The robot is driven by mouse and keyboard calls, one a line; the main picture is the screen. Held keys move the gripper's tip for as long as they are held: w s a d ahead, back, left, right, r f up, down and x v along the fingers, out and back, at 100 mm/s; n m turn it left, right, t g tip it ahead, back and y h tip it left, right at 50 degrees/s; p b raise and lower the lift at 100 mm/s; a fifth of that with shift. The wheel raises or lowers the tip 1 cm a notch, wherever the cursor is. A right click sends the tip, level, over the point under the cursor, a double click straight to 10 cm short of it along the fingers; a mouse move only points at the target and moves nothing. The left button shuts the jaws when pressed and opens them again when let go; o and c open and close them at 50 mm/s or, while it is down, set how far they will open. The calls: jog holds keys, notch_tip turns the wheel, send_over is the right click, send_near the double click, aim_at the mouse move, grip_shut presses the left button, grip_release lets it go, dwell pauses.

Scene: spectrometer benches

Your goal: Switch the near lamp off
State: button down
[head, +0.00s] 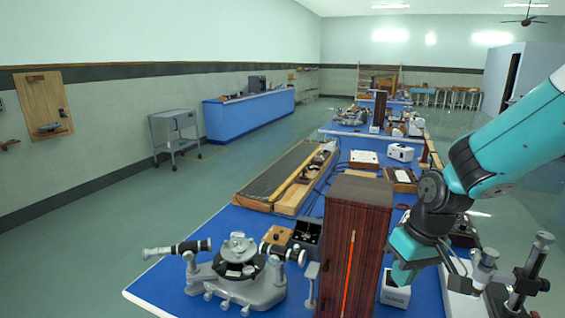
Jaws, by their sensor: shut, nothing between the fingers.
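The near lamp is a tall dark reddish-brown wooden housing (340,235) at the front of the blue bench. A narrow vertical slit in its front glows orange, so it is lit. A small white box (394,297) stands just right of the housing, partly hidden by my gripper. I cannot make out a switch on it. My gripper (403,273) is shut and empty, pointing down above or in front of the white box, right of the housing. I cannot tell whether it touches the box.
A grey spectrometer (240,272) stands left of the housing, and metal instrument parts (525,270) stand at the right. A long wooden-framed apparatus (288,172) lies behind on the bench (190,250). Another dark housing (379,110) stands farther back.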

jog(key=s+a+r+n, duration=0.1)
jog(key=s+a+r, duration=0.1)
jog(key=s, duration=0.5)
jog(key=s+a+r+n+y+b, duration=0.1)
jog(key=s+a+r, duration=0.2)
jog(key=s, duration=0.3)
jog(key=s+a+r+n+y, duration=0.1)
jog(key=s+a+r, duration=0.1)
jog(key=s+r, duration=0.2)
jog(key=s, duration=0.3)
jog(key=shift+s+a+r+n+g+b, duration=0.15)
jog(key=shift+s+a+n+g+b, duration=0.1)
jog(key=shift+s+n+g+b, duration=0.05)
